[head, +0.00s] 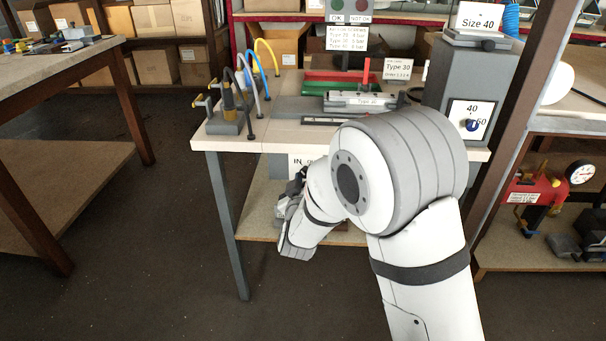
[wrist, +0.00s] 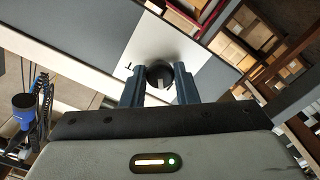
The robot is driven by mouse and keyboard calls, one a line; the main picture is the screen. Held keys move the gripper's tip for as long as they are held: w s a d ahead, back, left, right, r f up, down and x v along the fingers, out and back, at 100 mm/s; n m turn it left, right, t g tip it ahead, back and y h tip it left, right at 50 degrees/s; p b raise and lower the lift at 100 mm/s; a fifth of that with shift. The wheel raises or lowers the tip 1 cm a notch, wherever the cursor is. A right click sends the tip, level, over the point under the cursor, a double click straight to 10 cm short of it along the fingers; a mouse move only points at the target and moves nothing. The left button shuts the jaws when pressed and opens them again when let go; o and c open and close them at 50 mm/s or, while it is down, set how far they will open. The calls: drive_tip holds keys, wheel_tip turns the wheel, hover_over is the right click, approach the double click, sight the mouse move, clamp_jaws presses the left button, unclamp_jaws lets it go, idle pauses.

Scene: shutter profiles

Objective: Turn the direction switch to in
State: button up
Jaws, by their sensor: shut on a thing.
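The direction switch (wrist: 160,72) is a dark round knob on a white label plate (wrist: 150,42) in the wrist view. My gripper (wrist: 159,83) has one finger on each side of the knob and is shut on it. Only the end of a letter shows on the plate beside the left finger. In the head view the plate (head: 301,160) reads "IN" below the table's front edge, with the rest of its text cut off by my arm.
The worktable (head: 232,143) bears bent coloured hoses (head: 266,58) and a "Type 30" fixture (head: 361,101). A grey box with a blue dial (head: 472,125) stands at the right. A dark post (head: 521,97) rises close to my arm's right. Open floor lies at the left.

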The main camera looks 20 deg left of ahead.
drive_tip(key=shift+r+n, duration=0.15)
drive_tip(key=shift+n, duration=0.55)
drive_tip(key=shift+a+n, duration=0.1)
drive_tip(key=shift+n, duration=0.2)
drive_tip(key=o, duration=1)
drive_tip(key=shift+s+p, duration=0.15)
drive_tip(key=shift+p, duration=0.15)
drive_tip(key=p+v, duration=0.1)
drive_tip(key=v, duration=0.6)
drive_tip(key=shift+s+d, duration=0.2)
drive_tip(key=shift+s, duration=0.1)
